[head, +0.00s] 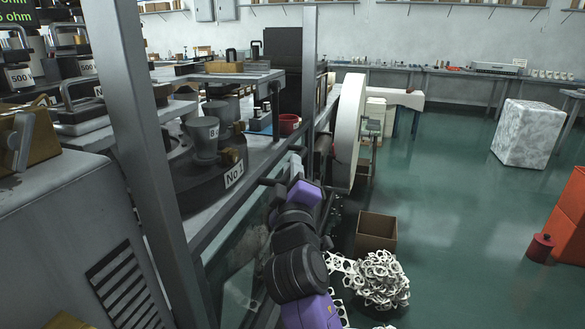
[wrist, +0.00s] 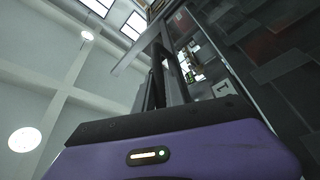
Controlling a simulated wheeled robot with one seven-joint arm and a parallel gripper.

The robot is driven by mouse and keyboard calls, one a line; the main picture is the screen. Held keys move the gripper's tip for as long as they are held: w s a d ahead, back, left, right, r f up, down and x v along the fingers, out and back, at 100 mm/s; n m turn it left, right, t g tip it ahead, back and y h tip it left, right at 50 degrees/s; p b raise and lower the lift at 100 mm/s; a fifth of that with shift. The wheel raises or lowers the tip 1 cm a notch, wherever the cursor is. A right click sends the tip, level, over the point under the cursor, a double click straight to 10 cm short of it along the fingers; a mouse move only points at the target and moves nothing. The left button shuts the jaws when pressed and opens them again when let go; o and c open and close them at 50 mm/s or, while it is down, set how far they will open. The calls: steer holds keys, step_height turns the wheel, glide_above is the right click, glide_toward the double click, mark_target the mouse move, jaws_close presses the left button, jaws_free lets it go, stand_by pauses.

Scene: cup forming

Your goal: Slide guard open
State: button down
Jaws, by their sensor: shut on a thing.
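The guard (head: 240,283) looks like a clear panel low along the front of the cup forming machine, below the bench edge. My purple and black arm reaches up alongside it. My gripper (head: 296,166) is at the machine's front, partly hidden by my own wrist. In the wrist view my gripper (wrist: 167,62) shows as dark fingers close together, pointing at a grey bar of the machine. It is shut on what seems to be the guard's handle, though the grip itself is mostly hidden. How far the guard is open is unclear.
A grey post (head: 160,150) stands close in front. A large white wheel (head: 347,130) is beyond my gripper. A cardboard box (head: 376,233) and a pile of white scrap (head: 380,280) lie on the floor to the right. The green floor farther right is mostly free.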

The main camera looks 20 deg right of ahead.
steer(key=c, duration=1.4)
jaws_free()
steer(key=v, duration=0.7)
steer(key=shift+s, duration=0.4)
steer(key=shift+f, duration=0.1)
